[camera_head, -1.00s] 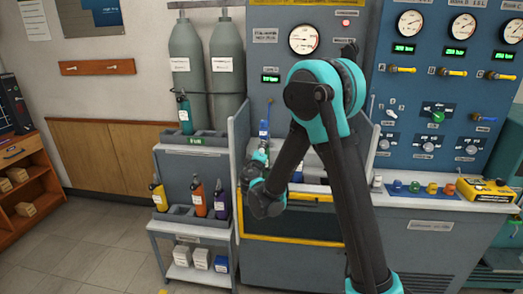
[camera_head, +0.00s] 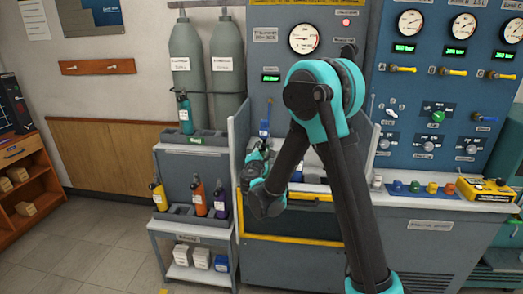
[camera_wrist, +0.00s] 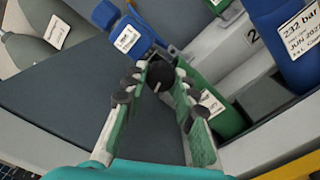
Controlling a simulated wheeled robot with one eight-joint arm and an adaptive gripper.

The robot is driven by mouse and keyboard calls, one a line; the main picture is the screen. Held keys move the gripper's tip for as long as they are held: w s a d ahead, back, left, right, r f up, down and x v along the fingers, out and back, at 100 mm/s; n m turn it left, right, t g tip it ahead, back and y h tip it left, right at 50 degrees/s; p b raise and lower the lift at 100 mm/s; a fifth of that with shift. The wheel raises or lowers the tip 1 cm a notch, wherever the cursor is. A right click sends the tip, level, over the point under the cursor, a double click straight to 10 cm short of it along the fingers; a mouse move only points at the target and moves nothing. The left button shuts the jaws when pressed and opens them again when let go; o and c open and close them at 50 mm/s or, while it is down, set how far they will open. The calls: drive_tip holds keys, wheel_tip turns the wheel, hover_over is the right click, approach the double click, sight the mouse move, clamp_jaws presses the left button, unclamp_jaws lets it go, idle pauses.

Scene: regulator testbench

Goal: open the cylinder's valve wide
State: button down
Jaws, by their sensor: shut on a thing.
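In the wrist view my gripper (camera_wrist: 168,90) has its two green-padded fingers closed around a black knob (camera_wrist: 159,76). The knob sits by the metal valve end of a blue cylinder (camera_wrist: 127,38) with a white label; which way it is turned I cannot tell. In the head view my gripper (camera_head: 257,160) is in the bay of the grey bench, mostly hidden by my own wrist. A narrow blue part (camera_head: 264,128) shows just above it.
A green cylinder (camera_wrist: 228,120) and another blue cylinder (camera_wrist: 287,48) are close by the fingers. A grey side panel (camera_head: 240,135) stands left of the bay. A cart (camera_head: 160,235) with small cylinders is left of it. Gauges and knobs line the panel at right.

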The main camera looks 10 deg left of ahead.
drive_tip(key=shift+n, duration=1.2)
drive_tip(key=c, duration=1.2)
unclamp_jaws()
drive_tip(key=s, duration=1.2)
drive_tip(key=shift+a, duration=0.2)
